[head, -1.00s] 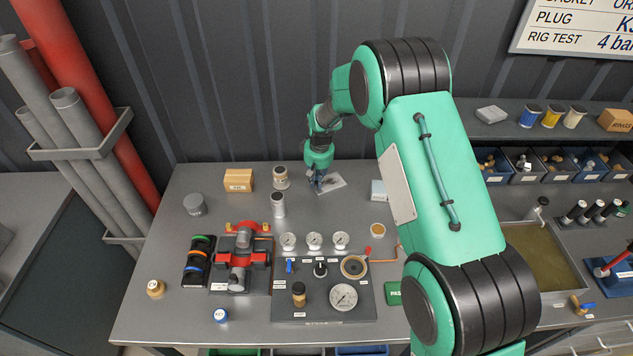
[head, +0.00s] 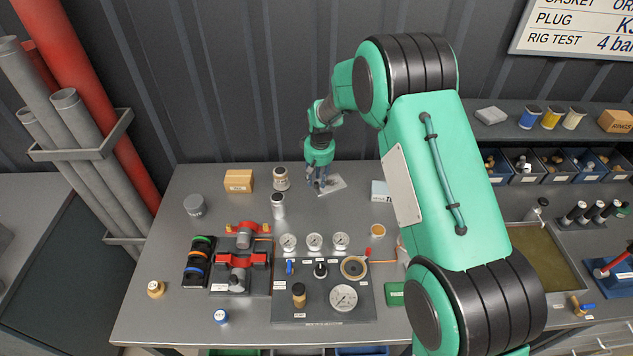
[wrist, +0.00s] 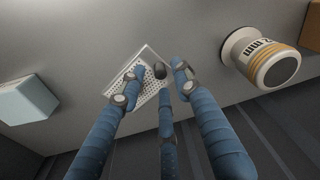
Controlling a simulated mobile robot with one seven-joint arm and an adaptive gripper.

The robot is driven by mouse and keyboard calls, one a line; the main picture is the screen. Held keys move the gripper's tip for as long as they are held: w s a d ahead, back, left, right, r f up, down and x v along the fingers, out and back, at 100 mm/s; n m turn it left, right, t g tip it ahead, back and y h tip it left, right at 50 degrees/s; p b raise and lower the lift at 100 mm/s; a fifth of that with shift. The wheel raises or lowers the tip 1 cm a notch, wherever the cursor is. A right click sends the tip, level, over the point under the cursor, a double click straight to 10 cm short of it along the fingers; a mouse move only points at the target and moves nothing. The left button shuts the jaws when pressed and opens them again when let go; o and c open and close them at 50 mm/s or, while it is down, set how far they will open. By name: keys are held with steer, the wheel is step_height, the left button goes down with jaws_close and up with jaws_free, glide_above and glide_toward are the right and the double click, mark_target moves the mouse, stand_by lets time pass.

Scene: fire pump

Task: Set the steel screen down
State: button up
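The steel screen is a pale perforated plate (wrist: 150,92). In the head view the pale plate (head: 335,184) is at the back middle of the bench, beneath my gripper, and appears to rest flat on the top. My gripper (head: 320,190) points down over its left part. In the wrist view its blue fingers (wrist: 158,70) are spread apart, with the left finger in front of the screen and the right finger beside it. I see no finger clamped on the screen. The fingers hide part of it.
A white jar with a tan band (wrist: 272,62) stands close to the right in the wrist view. A pale box (wrist: 27,99) is to the left. In the head view, a cardboard box (head: 238,181) and a gauge panel (head: 325,310) are also on the bench.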

step_height(320, 180, up, 10)
steer(key=s+p, duration=0.1)
steer(key=shift+d, duration=0.25)
stand_by(0.8)
steer(key=s+d+r+m+t, duration=0.1)
steer(key=s+d+r, duration=0.3)
steer(key=s+r, duration=0.4)
steer(key=s+d+r+t, duration=0.1)
steer(key=s+d+r, duration=0.4)
steer(key=r, duration=0.4)
steer(key=s+d+r+m, duration=0.1)
steer(key=s+d+r, duration=0.2)
steer(key=s+r, duration=0.55)
steer(key=s+d+r+m+t, duration=0.1)
steer(key=s+d, duration=0.2)
steer(key=s, duration=1)
steer(key=s+d+r+m+t, duration=0.1)
steer(key=s+d+r, duration=0.1)
steer(key=s, duration=1.1)
steer(key=shift+s+d+r+t+h, duration=0.2)
steer(key=shift+d+t+h, duration=0.1)
steer(key=shift+d, duration=0.2)
